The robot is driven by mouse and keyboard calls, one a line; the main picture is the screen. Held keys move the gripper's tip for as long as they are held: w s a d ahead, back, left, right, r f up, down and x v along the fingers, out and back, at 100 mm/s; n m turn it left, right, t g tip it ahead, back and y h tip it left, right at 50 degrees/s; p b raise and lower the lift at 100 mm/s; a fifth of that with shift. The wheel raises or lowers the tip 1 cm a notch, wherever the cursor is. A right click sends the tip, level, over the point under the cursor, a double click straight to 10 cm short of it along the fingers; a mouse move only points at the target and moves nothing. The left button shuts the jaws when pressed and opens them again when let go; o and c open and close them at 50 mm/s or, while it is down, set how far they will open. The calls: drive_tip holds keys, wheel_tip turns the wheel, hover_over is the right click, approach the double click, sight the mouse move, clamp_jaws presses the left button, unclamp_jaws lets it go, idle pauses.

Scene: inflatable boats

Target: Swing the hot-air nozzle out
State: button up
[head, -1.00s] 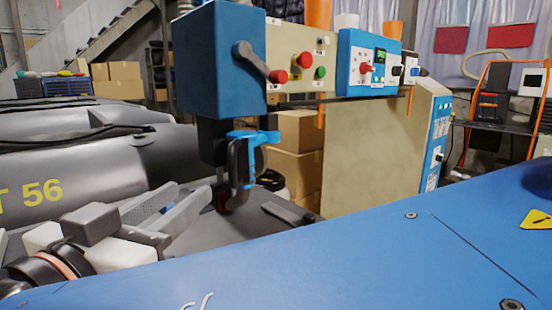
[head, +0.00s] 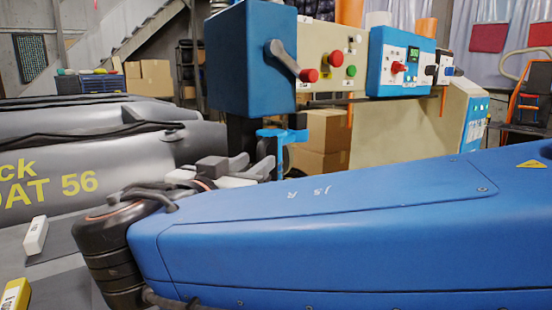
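The welding machine has a blue head box (head: 250,60) with a grey lever. Below it is a bright blue bracket (head: 283,134) with a dark part (head: 297,121) at its right, at the hot-air nozzle. The nozzle's lower part is hidden behind my gripper and arm. My gripper (head: 256,162) is just left of the bracket's blue upright. Its two grey fingers look apart, with nothing visible between them. I cannot tell whether the right finger touches the upright. My blue arm fills the lower right.
A control panel with red and green buttons (head: 351,70) and a blue control box (head: 400,62) are right of the head. Grey inflatable boats (head: 110,165) lie at the left. Cardboard boxes (head: 320,135) stand behind the machine. A white block (head: 36,235) lies at lower left.

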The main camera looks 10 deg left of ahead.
sight(259, 160)
drive_tip(key=shift+w+d, duration=0.15)
drive_tip(key=shift+w, duration=0.9)
drive_tip(key=shift+w+d, duration=0.1)
drive_tip(key=shift+w, duration=0.9)
drive_tip(key=shift+c, duration=0.6)
clamp_jaws()
